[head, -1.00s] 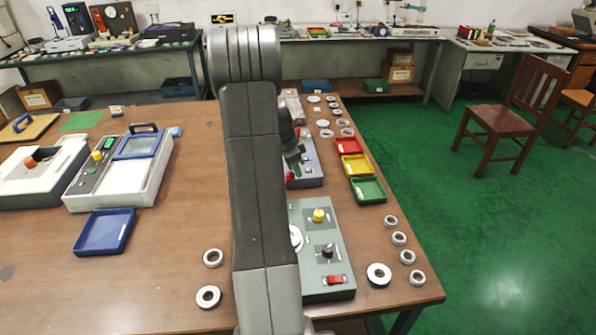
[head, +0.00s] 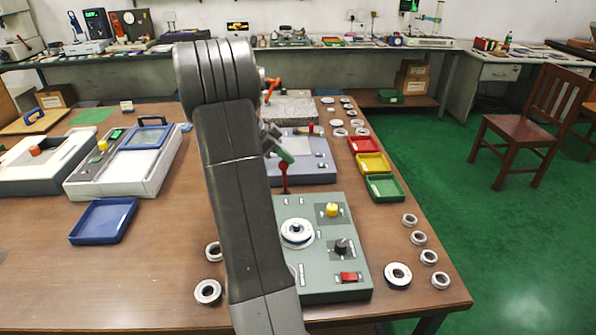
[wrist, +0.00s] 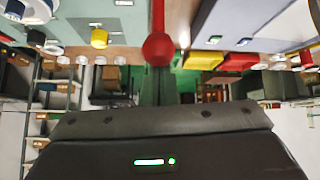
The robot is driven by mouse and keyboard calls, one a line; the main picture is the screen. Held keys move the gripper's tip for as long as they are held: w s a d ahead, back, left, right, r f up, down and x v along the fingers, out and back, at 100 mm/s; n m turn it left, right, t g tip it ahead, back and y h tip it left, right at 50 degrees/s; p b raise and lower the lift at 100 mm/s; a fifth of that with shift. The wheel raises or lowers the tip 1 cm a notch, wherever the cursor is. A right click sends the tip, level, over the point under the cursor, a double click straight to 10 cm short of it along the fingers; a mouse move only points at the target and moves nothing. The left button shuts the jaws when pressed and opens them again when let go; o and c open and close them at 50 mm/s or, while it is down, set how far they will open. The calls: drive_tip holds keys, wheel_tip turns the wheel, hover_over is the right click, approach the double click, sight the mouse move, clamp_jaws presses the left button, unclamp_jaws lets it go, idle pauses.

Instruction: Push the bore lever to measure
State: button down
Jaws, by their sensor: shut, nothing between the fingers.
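A red lever (head: 284,175) stands between the grey-green panel (head: 317,277) and the blue-grey instrument (head: 318,172). I cannot tell which of them its base is on. In the wrist view its round red knob (wrist: 158,47) is at top centre, with the stem running up out of the picture. My gripper (head: 286,156) is shut and empty, just above the lever in the head view. In the wrist view the green fingers of my gripper (wrist: 158,76) point at the knob and overlap its lower edge. I cannot tell whether they touch it.
The panel carries a white round dial (head: 297,232), a yellow knob (head: 331,210), a black knob (head: 341,246) and a red switch (head: 349,277). Red, yellow and green trays (head: 384,188) and several metal rings (head: 397,274) lie to the right. A blue tray (head: 103,221) lies left.

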drive_tip(key=a+f+h+b, duration=0.1)
drive_tip(key=a+h+b, duration=0.1)
drive_tip(key=a+b, duration=0.3)
drive_tip(key=shift+a+f, duration=0.2)
drive_tip(key=shift+a, duration=0.3)
drive_tip(key=shift+a+f, duration=0.1)
drive_tip(key=d+r, duration=0.3)
drive_tip(key=r, duration=0.1)
drive_tip(key=a+r, duration=0.3)
drive_tip(key=a, duration=0.6)
drive_tip(key=shift+r, duration=0.3)
